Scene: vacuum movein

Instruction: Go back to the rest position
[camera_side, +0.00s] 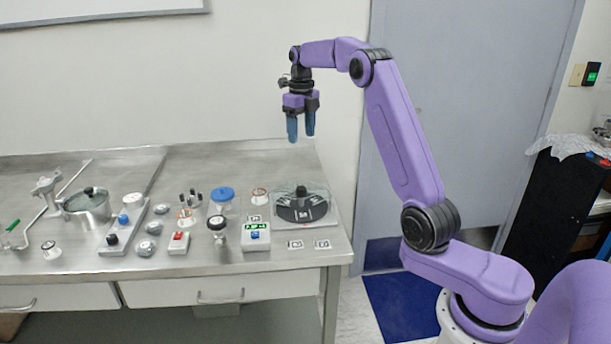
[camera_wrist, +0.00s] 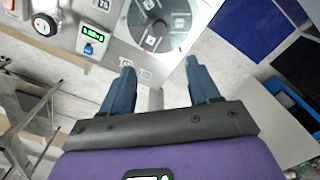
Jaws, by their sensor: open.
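My gripper (camera_side: 300,128) is raised high above the right end of the steel table, with its blue fingers pointing down. The fingers are apart with nothing between them. In the wrist view my gripper (camera_wrist: 160,82) shows the same two fingers spread over the table edge and floor. The round dark device with a clear cover (camera_side: 301,205) sits on the table below my gripper, well apart from it. It also shows at the top of the wrist view (camera_wrist: 160,22).
On the steel table (camera_side: 240,160) are a metal pot (camera_side: 87,207), a blue-lidded jar (camera_side: 222,196), a white box with a green display (camera_side: 256,237), a gauge (camera_side: 217,224) and a red-button box (camera_side: 179,243). A grey door (camera_side: 460,100) stands behind my arm. The air around my gripper is clear.

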